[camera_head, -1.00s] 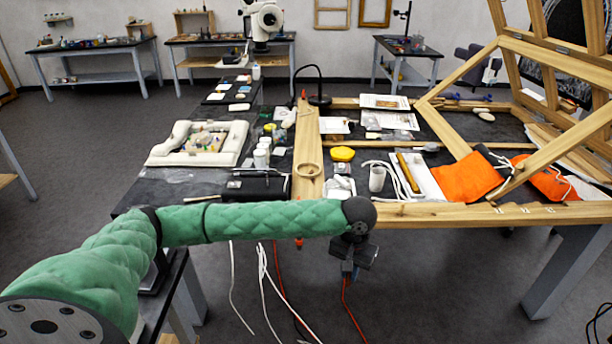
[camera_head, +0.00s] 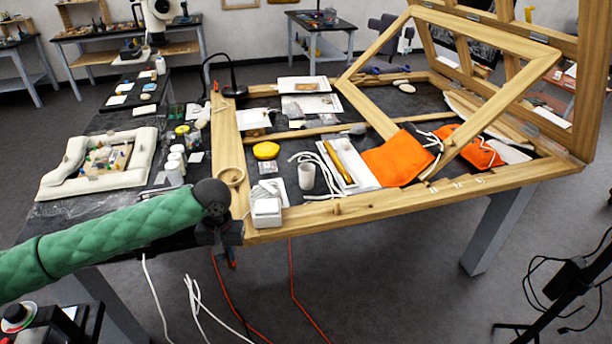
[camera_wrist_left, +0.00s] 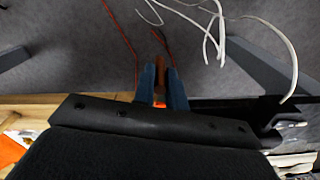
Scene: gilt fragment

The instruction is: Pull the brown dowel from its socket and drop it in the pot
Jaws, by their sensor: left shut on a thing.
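My left gripper (camera_head: 228,252) hangs at the table's front edge, below the dark wrist joint. In the left wrist view its two blue fingers (camera_wrist_left: 161,84) are shut on a narrow brown piece, which looks like the brown dowel (camera_wrist_left: 161,74). No socket can be made out. A small whitish cup (camera_head: 306,177), probably the pot, stands upright on the table, right of the gripper and farther back. My right gripper is not in view.
A white lidded box (camera_head: 267,212) stands at the front edge beside my wrist. A wooden frame (camera_head: 400,197) and orange cloth (camera_head: 398,160) fill the right. Cables hang below the table.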

